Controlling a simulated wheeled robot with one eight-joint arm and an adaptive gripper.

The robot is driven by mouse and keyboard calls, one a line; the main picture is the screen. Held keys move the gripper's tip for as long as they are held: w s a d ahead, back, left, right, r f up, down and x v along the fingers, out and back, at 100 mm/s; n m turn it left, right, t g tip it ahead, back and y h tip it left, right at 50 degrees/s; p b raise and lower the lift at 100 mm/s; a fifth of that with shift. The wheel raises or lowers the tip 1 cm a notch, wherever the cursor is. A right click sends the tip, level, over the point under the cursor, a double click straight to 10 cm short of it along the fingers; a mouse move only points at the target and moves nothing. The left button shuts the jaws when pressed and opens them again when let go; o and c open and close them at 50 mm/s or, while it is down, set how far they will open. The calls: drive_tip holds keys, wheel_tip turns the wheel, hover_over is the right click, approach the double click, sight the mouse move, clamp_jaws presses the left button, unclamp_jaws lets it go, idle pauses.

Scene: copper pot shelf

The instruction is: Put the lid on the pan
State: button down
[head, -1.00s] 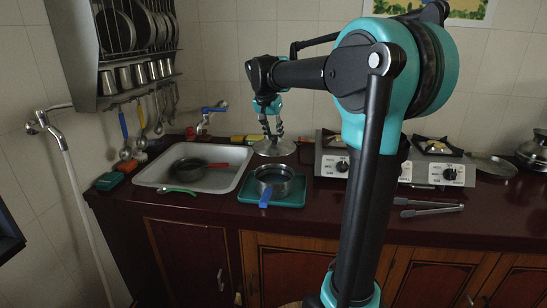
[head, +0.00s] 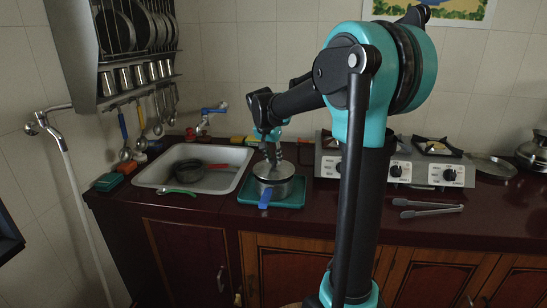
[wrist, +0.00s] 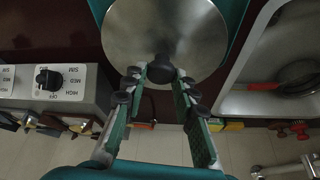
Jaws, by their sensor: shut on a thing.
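The round metal lid (head: 273,171) is over the mouth of the small metal pan (head: 280,190) in the head view. It looks level and covers the opening; I cannot tell whether it rests on the rim or hovers just above it. The pan stands on a teal tray (head: 296,201), with its blue handle (head: 265,198) toward the front. My gripper (head: 272,152) is above the lid, shut on its dark knob (wrist: 161,70). In the wrist view, the lid (wrist: 165,28) fills the top middle and hides the pan, and both fingers of my gripper (wrist: 160,77) flank the knob.
The sink (head: 233,172) with a dark red-handled pan (head: 188,170) lies to the left. A gas stove (head: 396,168) stands to the right, with tongs (head: 428,208) in front of it. A green-handled tool (head: 178,191) lies on the sink's front edge. Counter right of the tray is clear.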

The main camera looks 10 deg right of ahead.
drive_tip(key=shift+f, duration=0.55)
drive_tip(key=c, duration=1.2)
unclamp_jaws()
drive_tip(key=shift+r, duration=0.1)
drive_tip(key=shift+r, duration=0.25)
drive_tip(key=v, duration=1.2)
drive_tip(key=s+d+f+n+y, duration=0.1)
drive_tip(key=s+d+f+n, duration=0.2)
drive_tip(key=s+f, duration=1)
drive_tip(key=s+d+f+n+y, duration=0.1)
drive_tip(key=s+d+f+n, duration=0.2)
drive_tip(key=s+f, duration=1)
wheel_tip(320, 180, down, 3)
drive_tip(key=shift+s+d+r+n+t, duration=0.2)
drive_tip(key=shift+d+n+t, duration=0.1)
drive_tip(key=shift+d, duration=0.05)
